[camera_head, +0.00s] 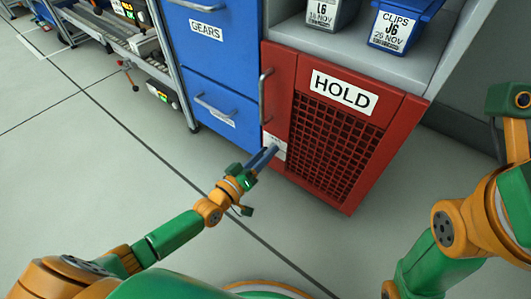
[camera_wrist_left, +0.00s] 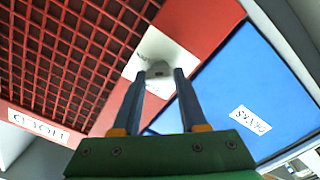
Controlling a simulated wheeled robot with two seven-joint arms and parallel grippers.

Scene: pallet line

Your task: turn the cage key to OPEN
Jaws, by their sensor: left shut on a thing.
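The red cage (camera_head: 375,130) with a mesh door marked HOLD stands in the middle of the head view. A white lock plate (camera_head: 280,152) sits low on its left frame. In the left wrist view the plate (camera_wrist_left: 177,57) shows close up, with a pale round key or knob (camera_wrist_left: 158,70) on it. My left gripper (camera_head: 273,150) reaches the plate from below left. In the left wrist view its two fingertips (camera_wrist_left: 159,74) are shut on the key, one on each side. The key's turn position and the plate's lettering cannot be read.
A blue drawer cabinet (camera_head: 215,72) stands left of the cage. A vertical grey handle (camera_head: 265,95) is on the cage's left side, above the plate. Bins (camera_head: 400,25) stand on the grey shelf above. The floor in front is clear.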

